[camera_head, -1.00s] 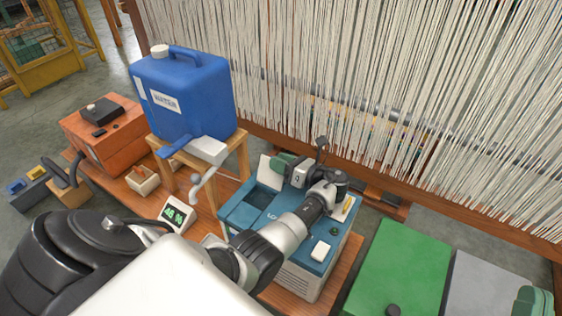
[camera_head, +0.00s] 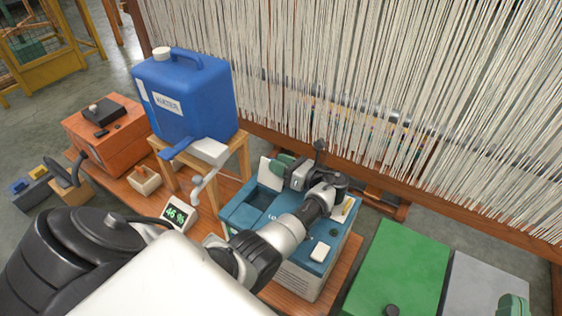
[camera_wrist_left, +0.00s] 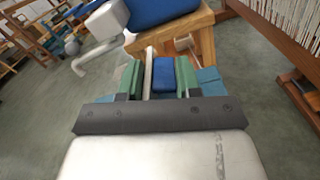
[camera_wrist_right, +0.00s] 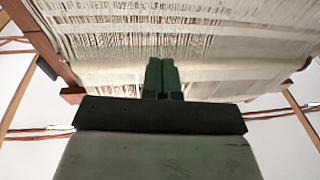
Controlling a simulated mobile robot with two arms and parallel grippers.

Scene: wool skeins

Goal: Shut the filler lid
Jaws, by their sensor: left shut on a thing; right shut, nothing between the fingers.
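The filler lid (camera_head: 269,173) is a white flap standing upright at the back left of the teal machine (camera_head: 322,272), beside its dark filler opening (camera_head: 245,214). My left gripper (camera_head: 283,165) reaches over the machine with its green fingers at the lid. In the left wrist view, my left gripper (camera_wrist_left: 158,76) is shut on the lid (camera_wrist_left: 148,74), which shows as a thin white edge between the fingers. My right gripper (camera_wrist_right: 161,76) is shut and empty, facing the loom; its green fingertips also show at the lower right of the head view (camera_head: 512,305).
A blue water canister (camera_head: 190,100) with a white tap stands on a wooden stand (camera_head: 241,158) left of the machine. A small percentage display (camera_head: 179,214) and an orange box (camera_head: 107,143) are further left. Loom threads (camera_head: 400,80) rise behind. A green box (camera_head: 402,265) stands right.

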